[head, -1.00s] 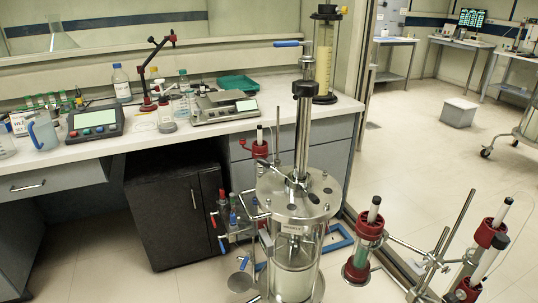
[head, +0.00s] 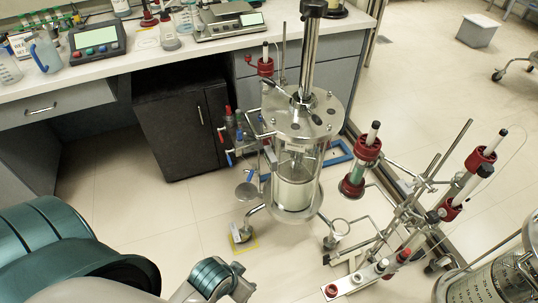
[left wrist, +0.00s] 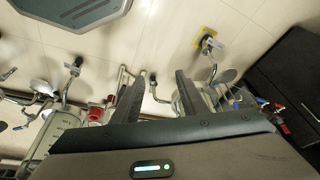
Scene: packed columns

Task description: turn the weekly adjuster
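I cannot tell which part is the weekly adjuster; no label with that name is readable. A large steel-topped glass column (head: 296,150) stands on the floor at the centre, with a thick metal shaft (head: 312,45) rising from its lid. Small red-collared columns with black-tipped white rods stand beside it, one at centre right (head: 360,165) and another farther right (head: 478,165). My left arm enters the head view from the left, without visible fingers. In the left wrist view my left gripper (left wrist: 159,78) is open and empty, its two fingers apart over the floor and frames.
A metal frame of tubes and rods (head: 405,205) spreads right of the large column. A scaled glass column (head: 495,282) stands at the lower right edge. The bench (head: 150,62) and black cabinet (head: 180,125) close off the back.

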